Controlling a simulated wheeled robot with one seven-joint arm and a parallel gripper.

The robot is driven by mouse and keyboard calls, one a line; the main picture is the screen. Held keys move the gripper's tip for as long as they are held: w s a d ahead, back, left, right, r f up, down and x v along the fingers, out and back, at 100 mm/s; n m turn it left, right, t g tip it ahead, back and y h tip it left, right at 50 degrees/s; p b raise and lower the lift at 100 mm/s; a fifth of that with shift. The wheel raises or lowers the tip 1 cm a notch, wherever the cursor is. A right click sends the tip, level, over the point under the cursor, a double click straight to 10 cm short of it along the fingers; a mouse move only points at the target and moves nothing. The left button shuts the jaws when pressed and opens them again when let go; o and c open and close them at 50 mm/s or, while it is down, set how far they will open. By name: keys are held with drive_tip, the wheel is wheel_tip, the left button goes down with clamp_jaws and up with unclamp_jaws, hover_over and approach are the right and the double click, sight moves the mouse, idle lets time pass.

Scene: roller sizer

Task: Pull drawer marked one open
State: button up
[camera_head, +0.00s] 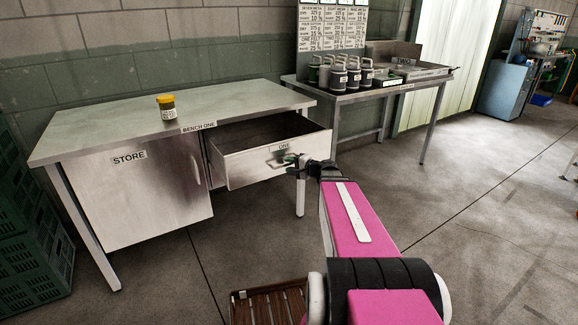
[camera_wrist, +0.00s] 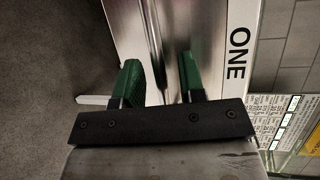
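The drawer marked ONE (camera_head: 250,165) hangs open under the right part of the bench, its inside showing and looking empty. Its front also shows in the wrist view (camera_wrist: 220,45), with the word ONE. My gripper (camera_head: 292,160) is at the drawer front, by the handle (camera_head: 274,163). In the wrist view its two green fingertips (camera_wrist: 161,80) stand apart, with a shiny metal bar, seemingly the handle (camera_wrist: 152,40), between them. Whether both fingers press on it is unclear. In the head view my gripper partly hides the handle.
The steel bench (camera_head: 110,125) carries a yellow-lidded jar (camera_head: 166,107); a STORE door (camera_head: 145,195) is shut beside the drawer. A second table (camera_head: 350,97) with several dark canisters stands behind. A slatted brown crate (camera_head: 270,303) is on the floor. Floor to the right is clear.

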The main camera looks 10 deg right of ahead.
drive_tip(key=v, duration=1)
drive_tip(key=s+a+f+n+g+h, duration=1)
drive_tip(key=s+a+f+g, duration=0.2)
drive_tip(key=f, duration=0.3)
drive_tip(key=shift+s+f+n, duration=0.3)
drive_tip(key=shift+s+f, duration=0.1)
drive_tip(key=shift+s, duration=0.2)
idle(1.6)
